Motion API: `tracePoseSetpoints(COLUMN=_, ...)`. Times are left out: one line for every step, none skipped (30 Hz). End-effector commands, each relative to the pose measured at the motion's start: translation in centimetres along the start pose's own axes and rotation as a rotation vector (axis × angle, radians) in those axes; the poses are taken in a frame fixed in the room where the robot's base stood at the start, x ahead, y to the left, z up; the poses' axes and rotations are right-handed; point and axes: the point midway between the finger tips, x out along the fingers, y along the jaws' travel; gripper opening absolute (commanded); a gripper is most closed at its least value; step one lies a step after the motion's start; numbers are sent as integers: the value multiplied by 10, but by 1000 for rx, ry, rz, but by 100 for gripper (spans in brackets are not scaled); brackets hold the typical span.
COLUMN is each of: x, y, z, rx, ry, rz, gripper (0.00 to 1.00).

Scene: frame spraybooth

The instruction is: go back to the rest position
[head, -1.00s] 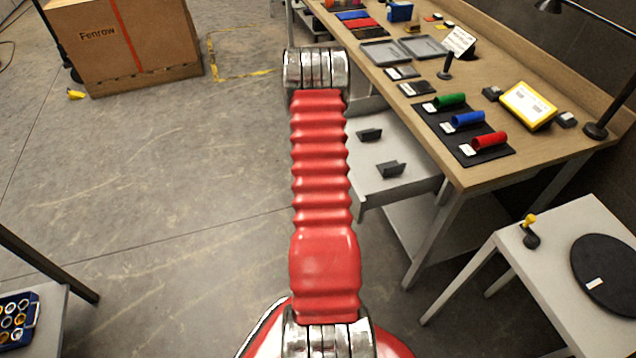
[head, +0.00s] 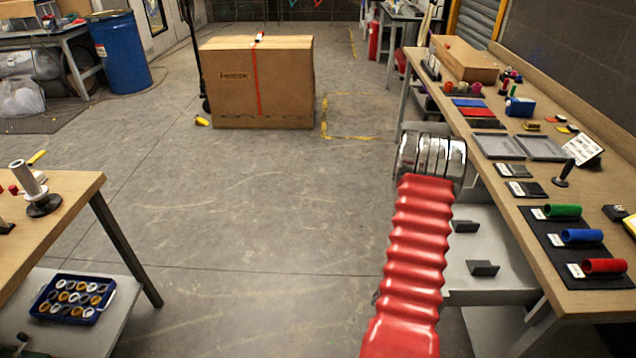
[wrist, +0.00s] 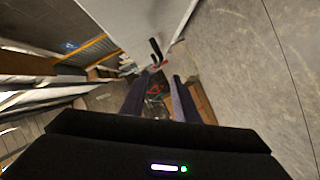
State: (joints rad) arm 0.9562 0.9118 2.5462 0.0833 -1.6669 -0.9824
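My arm is a red ribbed link with a chrome joint, seen in the head view over the floor beside the right workbench (head: 560,250). My gripper does not show in the head view. In the wrist view my gripper (wrist: 160,88) shows two dark fingers with a gap between them. It is open, and I see nothing held between them. The wrist view looks tilted, with the floor on its right and a pale panel at its top.
The workbench carries green (head: 563,210), blue (head: 582,236) and red (head: 604,265) cylinders on a dark mat, and grey trays (head: 497,146). A lower shelf (head: 490,250) is close to my arm. A large carton (head: 285,85) stands ahead. A left table (head: 70,195) borders open floor (head: 240,220).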

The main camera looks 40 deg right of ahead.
Motion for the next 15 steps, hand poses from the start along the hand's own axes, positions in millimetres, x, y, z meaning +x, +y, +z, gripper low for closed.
tracePoseSetpoints(x=0, y=0, z=0, rx=0, ry=0, rz=0, gripper=28)
tracePoseSetpoints(x=0, y=0, z=0, rx=0, ry=0, rz=0, gripper=28)
tracePoseSetpoints(x=0, y=0, z=0, rx=0, ry=0, rz=0, gripper=28)
tracePoseSetpoints(x=0, y=0, z=0, rx=0, ry=0, rz=0, gripper=28)
tracePoseSetpoints(x=0, y=0, z=0, rx=0, ry=0, rz=0, gripper=28)
tracePoseSetpoints(x=0, y=0, z=0, rx=3, ry=0, rz=0, gripper=28)
tracePoseSetpoints(x=0, y=0, z=0, rx=7, ry=0, rz=0, gripper=28)
tracePoseSetpoints(x=0, y=0, z=0, rx=15, ry=0, rz=-1, gripper=28)
tracePoseSetpoints(x=0, y=-3, z=2, rx=28, ry=-7, rz=-11, gripper=28)
tracePoseSetpoints(x=0, y=-6, z=4, rx=38, ry=-15, rz=-23, gripper=28)
tracePoseSetpoints(x=0, y=-10, z=6, rx=50, ry=-24, rz=-37, gripper=28)
tracePoseSetpoints(x=-1, y=-16, z=9, rx=66, ry=-41, rz=-60, gripper=28)
tracePoseSetpoints(x=-1, y=-21, z=13, rx=80, ry=-56, rz=-81, gripper=28)
tracePoseSetpoints(x=-2, y=-27, z=17, rx=94, ry=-73, rz=-104, gripper=28)
tracePoseSetpoints(x=-3, y=-36, z=22, rx=115, ry=-98, rz=-136, gripper=28)
